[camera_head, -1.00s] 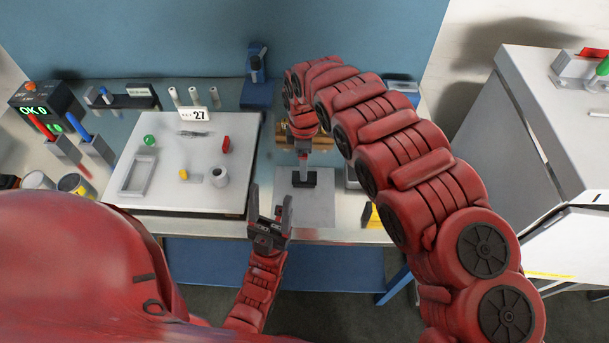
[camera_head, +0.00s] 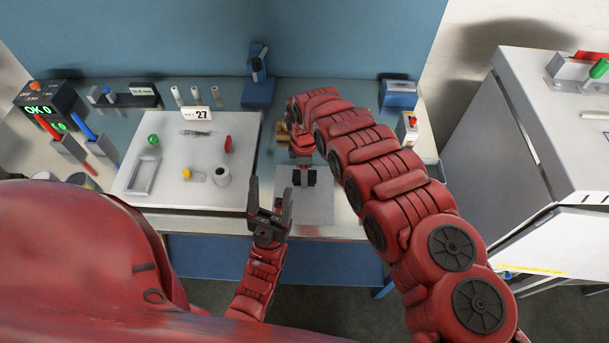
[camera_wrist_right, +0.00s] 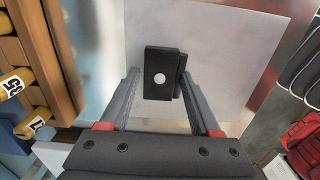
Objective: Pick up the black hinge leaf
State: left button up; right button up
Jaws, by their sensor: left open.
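The black hinge leaf (camera_wrist_right: 155,85) shows in the right wrist view as a dark flat block with a pale round spot, over a light grey plate. A second narrow dark piece (camera_wrist_right: 183,75) sits right beside it; I cannot tell if it is part of it. My right gripper (camera_wrist_right: 159,76) is open, with one finger on each side of the leaf; contact is unclear. In the head view the dark leaf (camera_head: 304,179) shows under my right wrist, which hides part of it.
A white board (camera_head: 165,193) with small parts and a 27 sign (camera_head: 202,113) lies to the left. A wooden rack (camera_wrist_right: 50,50) with numbered yellow pieces is left in the wrist view. A blue stand (camera_head: 257,85) is behind. A grey cabinet (camera_head: 480,125) stands right.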

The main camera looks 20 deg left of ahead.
grip_shut()
